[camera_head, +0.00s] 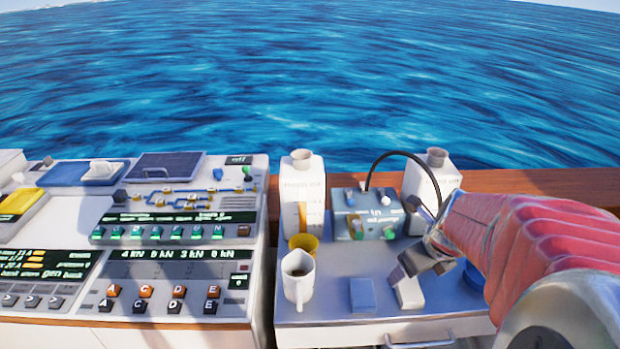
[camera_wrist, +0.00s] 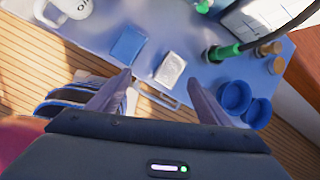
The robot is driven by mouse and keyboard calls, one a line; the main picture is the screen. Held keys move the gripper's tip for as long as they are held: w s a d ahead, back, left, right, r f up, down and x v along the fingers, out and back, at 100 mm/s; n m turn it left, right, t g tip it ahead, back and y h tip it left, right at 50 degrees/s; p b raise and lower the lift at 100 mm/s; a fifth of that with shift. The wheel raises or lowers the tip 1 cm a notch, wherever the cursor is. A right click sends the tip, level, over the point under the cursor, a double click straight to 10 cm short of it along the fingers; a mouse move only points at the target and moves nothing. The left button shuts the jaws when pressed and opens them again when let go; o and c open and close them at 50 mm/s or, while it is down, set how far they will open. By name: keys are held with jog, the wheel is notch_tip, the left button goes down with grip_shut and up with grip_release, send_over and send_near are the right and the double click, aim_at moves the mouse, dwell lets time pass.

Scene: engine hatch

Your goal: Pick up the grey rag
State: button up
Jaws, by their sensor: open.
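A small pale grey rectangular piece, apparently the grey rag (camera_head: 409,294), lies flat on the counter near its front edge. In the wrist view the rag (camera_wrist: 170,69) shows a mottled surface and lies ahead of the space between my fingertips. My gripper (camera_head: 422,269) is over the counter, just above and behind the rag, partly covering its far end in the head view. In the wrist view the two fingers of my gripper (camera_wrist: 162,80) are spread apart with nothing between them. I cannot tell the exact height of the fingertips above the rag.
A blue square (camera_head: 363,295) lies left of the rag. A white mug (camera_head: 298,278) with dark liquid and a yellow cup (camera_head: 304,243) stand further left. Blue round containers (camera_wrist: 235,97) are on the right. A grey-green box (camera_head: 368,214) with a black cable and white jugs (camera_head: 302,190) stand behind.

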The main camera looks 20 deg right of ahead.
jog(key=d+m, duration=0.1)
jog(key=d+f+m, duration=0.1)
jog(key=m, duration=0.1)
jog(key=s+d+f+m, duration=0.1)
jog(key=m, duration=0.1)
jog(key=shift+d, duration=0.4)
send_over(410, 289)
jog(key=s, duration=0.2)
jog(key=shift+a+f, duration=0.2)
jog(key=shift+f, duration=3.8)
jog(key=shift+w+f, duration=0.1)
jog(key=shift+x, duration=2.45)
jog(key=shift+f, duration=0.3)
jog(key=shift+c, duration=0.4)
